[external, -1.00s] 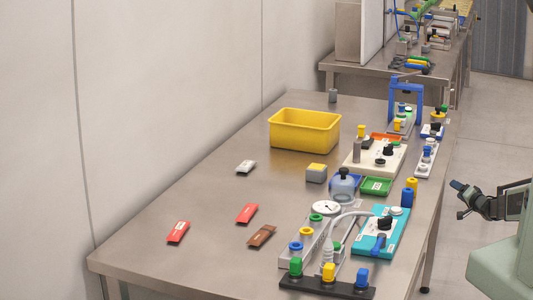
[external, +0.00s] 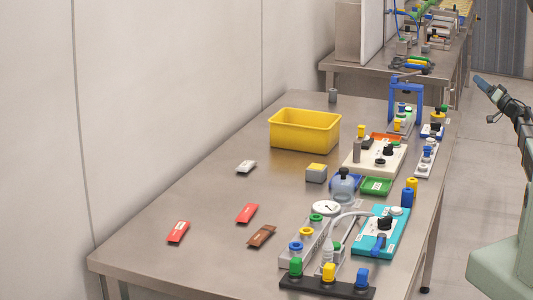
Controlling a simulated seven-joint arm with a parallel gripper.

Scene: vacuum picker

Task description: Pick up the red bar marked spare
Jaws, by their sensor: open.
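Two red bars lie flat on the steel table's left part: one nearer the front left edge (external: 178,232), the other farther right (external: 247,213). Each has a small pale marking, too small to read, so I cannot tell which says spare. My gripper (external: 484,92), with a blue tip, is raised at the right, beyond the table's right edge and far from both bars. It is open, and I see nothing held in it.
A brown bar (external: 261,236) lies close to the right red bar, and a white piece (external: 246,167) lies behind. A yellow bin (external: 305,131) stands farther back. A teal unit (external: 381,232), a flask (external: 344,186) and several fixtures crowd the table's right side. The front left is mostly clear.

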